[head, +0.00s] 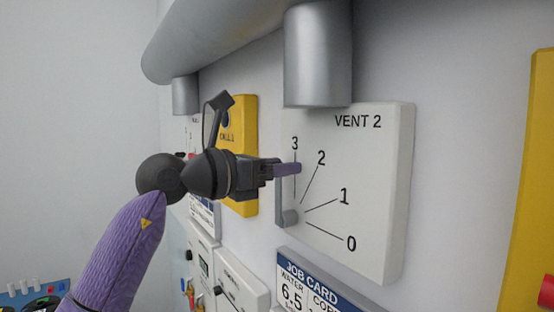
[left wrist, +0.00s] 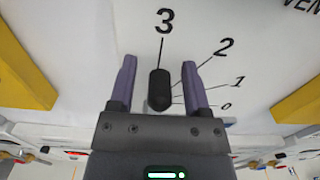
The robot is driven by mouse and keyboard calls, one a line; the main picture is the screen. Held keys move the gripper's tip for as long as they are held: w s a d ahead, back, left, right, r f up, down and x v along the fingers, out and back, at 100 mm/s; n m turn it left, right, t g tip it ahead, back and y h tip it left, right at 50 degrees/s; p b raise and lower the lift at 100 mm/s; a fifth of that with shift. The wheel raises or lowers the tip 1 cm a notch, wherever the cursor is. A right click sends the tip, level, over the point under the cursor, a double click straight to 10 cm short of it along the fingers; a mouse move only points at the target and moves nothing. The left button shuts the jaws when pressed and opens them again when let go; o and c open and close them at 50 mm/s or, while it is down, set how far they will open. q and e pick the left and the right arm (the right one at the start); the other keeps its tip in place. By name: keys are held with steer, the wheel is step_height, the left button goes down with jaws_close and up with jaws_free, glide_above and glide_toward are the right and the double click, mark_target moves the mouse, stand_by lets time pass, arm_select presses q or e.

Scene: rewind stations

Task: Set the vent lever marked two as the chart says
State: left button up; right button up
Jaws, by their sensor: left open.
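The VENT 2 panel (head: 375,200) is a white plate on the wall with marks 0, 1, 2 and 3. Its grey lever (head: 280,203) stands upright from its pivot and points at about the 3 mark. My left gripper (head: 289,169) is at the lever's upper end. In the left wrist view, the lever's dark knob (left wrist: 159,90) sits between the two open purple fingers of the gripper (left wrist: 158,82), with a gap on each side. The 3 is straight above the knob there. No chart for the vent can be read. My right gripper is not in view.
A job card (head: 300,285) with a blue header hangs below the panel, partly cut off. A metal pipe (head: 318,60) comes down just above the panel. Yellow boxes (head: 247,120) stand left and right of it. More white panels (head: 240,280) are lower left.

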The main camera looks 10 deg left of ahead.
arm_select(q)
jaws_close()
stand_by(1.4)
